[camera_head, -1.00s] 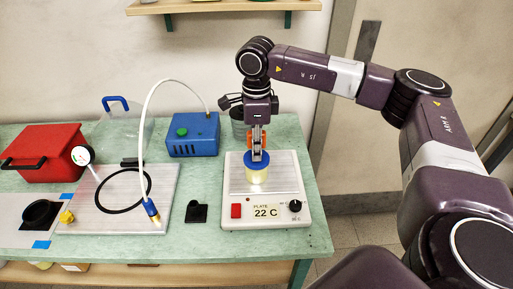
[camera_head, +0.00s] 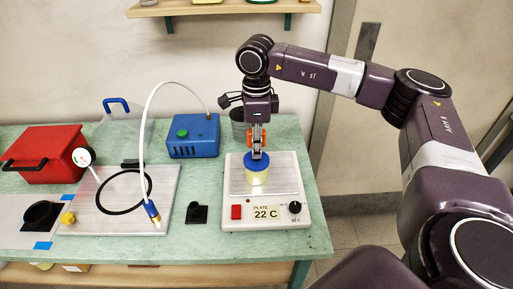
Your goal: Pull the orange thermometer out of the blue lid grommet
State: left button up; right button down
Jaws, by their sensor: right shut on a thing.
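The pot with the blue lid (camera_head: 248,166) stands upright on the hot plate (camera_head: 283,180), its pale yellow body below the lid. My right gripper (camera_head: 257,155) points straight down just above the lid and is shut on the orange thermometer (camera_head: 250,138). The thermometer's orange part shows beside the fingers. Its lower end and the grommet are hidden by the gripper, so I cannot tell how deep it sits. My left gripper is not in view.
A blue pump box (camera_head: 195,136) with a white hose stands left of the plate. A metal plate with a black ring (camera_head: 104,207), a black block (camera_head: 197,213) and a red case (camera_head: 40,150) lie further left. A dark pot (camera_head: 238,127) is behind the gripper.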

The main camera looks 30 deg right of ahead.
jog(key=shift+r+p, duration=1.55)
jog(key=shift+r, duration=1.1)
jog(key=shift+r, duration=0.1)
jog(key=shift+r+p, duration=0.9)
jog(key=shift+r, duration=0.5)
jog(key=shift+r+p, duration=1)
jog(key=shift+r, duration=0.5)
jog(key=shift+r+p, duration=0.9)
jog(key=shift+r, duration=0.6)
jog(key=shift+r+p, duration=1)
jog(key=shift+r, duration=0.5)
